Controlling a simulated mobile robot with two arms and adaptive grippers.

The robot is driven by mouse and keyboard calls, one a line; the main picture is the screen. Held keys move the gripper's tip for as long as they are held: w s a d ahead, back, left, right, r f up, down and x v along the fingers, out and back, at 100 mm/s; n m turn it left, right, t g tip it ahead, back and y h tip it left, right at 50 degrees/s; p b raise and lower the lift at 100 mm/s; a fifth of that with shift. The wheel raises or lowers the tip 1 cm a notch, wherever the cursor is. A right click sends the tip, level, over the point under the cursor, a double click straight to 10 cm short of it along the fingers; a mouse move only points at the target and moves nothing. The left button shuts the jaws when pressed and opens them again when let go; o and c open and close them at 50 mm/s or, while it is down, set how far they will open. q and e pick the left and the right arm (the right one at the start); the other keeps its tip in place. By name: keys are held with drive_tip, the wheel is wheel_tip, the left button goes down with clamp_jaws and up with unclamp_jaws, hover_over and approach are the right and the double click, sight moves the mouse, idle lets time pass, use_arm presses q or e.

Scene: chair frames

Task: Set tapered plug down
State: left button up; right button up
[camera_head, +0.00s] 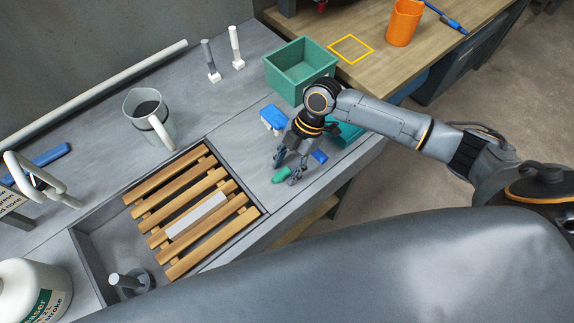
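A small green plug-shaped piece (281,174) lies on the grey worktop to the right of the slatted wooden rack, apparently the tapered plug. My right gripper (286,169) points down right over it. Its two fingers are spread apart, with the green piece low beside the fingertips. I cannot tell whether a finger touches it. A small blue piece (320,157) lies just right of the gripper. My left gripper is not in view.
A slatted wooden rack (190,213) sits in a sink recess at left. A green bin (300,68), blue-and-white piece (272,117), teal tray (346,134) and grey jug (149,112) stand around. The worktop's front edge is close to the gripper.

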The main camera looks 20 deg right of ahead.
drive_tip(key=b+v, duration=0.2)
drive_tip(key=v, duration=1)
drive_tip(key=shift+r, duration=0.2)
idle(1.1)
